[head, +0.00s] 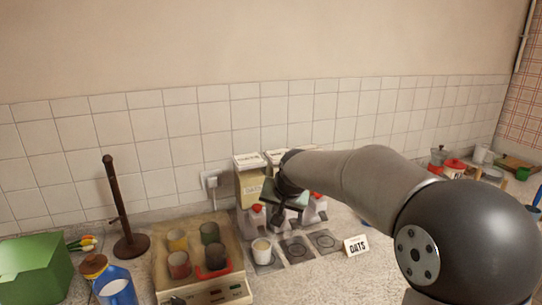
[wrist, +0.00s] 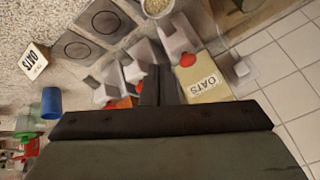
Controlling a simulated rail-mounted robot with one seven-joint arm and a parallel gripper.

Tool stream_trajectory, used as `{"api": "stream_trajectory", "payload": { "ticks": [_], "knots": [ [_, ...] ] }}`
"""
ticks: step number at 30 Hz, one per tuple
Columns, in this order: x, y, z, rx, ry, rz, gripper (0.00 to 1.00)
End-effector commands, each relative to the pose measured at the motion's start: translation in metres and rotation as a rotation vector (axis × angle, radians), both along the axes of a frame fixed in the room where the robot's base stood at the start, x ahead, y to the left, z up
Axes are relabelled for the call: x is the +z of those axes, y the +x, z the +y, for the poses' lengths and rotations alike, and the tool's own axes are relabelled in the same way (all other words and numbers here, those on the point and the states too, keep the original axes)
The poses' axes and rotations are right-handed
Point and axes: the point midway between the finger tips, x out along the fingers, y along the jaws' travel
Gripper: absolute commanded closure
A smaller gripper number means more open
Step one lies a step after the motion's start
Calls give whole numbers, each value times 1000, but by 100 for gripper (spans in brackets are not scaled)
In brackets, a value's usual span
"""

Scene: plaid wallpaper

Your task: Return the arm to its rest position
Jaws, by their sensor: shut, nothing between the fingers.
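My gripper (wrist: 160,72) shows in the wrist view with its two dark fingers together and nothing between them. In the head view my gripper (head: 284,212) hangs over the counter in front of the cartons, at the end of my arm, which reaches in from the right. The fingertips are hard to make out there.
A tray (head: 161,272) with several cups, a dark post (head: 117,205), a blue jug (head: 113,284) and a green box (head: 35,268) stand left. The tiled wall (head: 140,140) is behind.

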Motion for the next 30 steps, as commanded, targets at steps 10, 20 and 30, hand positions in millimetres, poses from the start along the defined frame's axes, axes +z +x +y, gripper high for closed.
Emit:
{"api": "stream_trajectory", "payload": {
  "ticks": [10,20,30],
  "knots": [
    [-52,-235,-115,93,-244,310,100],
    [-91,-352,-143,161,-248,471,100],
    [-93,-355,-143,164,-247,477,100]
  ]
}}
